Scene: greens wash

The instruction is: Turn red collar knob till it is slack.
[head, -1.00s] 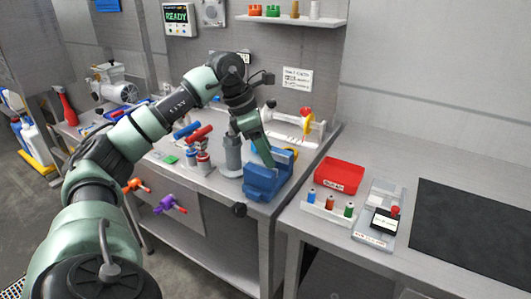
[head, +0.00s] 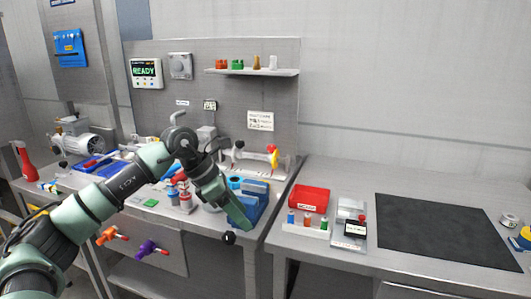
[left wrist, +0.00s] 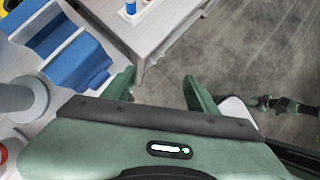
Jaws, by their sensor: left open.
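I cannot tell for sure which part is the red collar knob. Red-topped fittings (head: 185,185) stand on the bench left of the blue vise (head: 249,189), partly behind my arm. A small red knob (head: 362,218) sits on a box on the right bench. My left gripper (head: 243,224) is in front of the blue vise, near the bench's front edge, pointing down and right. In the left wrist view its fingers (left wrist: 161,92) are apart with nothing between them, and the vise (left wrist: 77,62) is at the upper left.
A red bin (head: 309,199) and a rack of small bottles (head: 306,227) stand on the right bench beside a dark mat (head: 440,230). An orange valve (head: 107,235) and a purple valve (head: 147,248) stick out from the front panel. Open floor (left wrist: 250,50) lies beyond the bench.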

